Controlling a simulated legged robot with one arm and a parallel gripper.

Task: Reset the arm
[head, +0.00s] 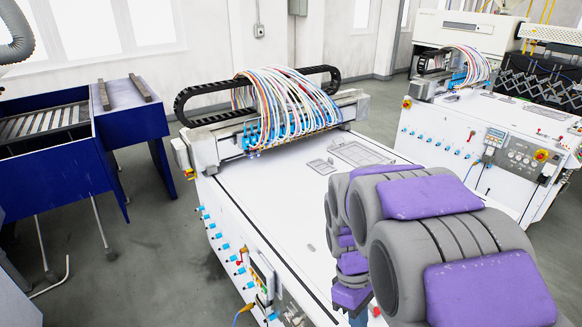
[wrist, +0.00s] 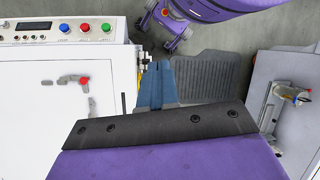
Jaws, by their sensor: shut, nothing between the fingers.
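My gripper (wrist: 158,72) shows in the wrist view as two blue fingers side by side, closed together with nothing between them. It points toward the floor, in the gap between a white panelled machine (wrist: 70,95) on the left and a grey unit on the right. It is apart from both as far as I can tell. In the head view my grey and purple arm fills the lower right and hangs in front of the white gantry table (head: 270,215). The gripper itself is mostly hidden there.
The gantry (head: 205,140) with coloured hoses (head: 285,100) stands behind my arm. A second white machine (head: 475,130) is at right, a blue bin (head: 130,115) at left. Bare floor (head: 165,255) lies between. A grey unit with a metal fixture (wrist: 290,95) borders the wrist view.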

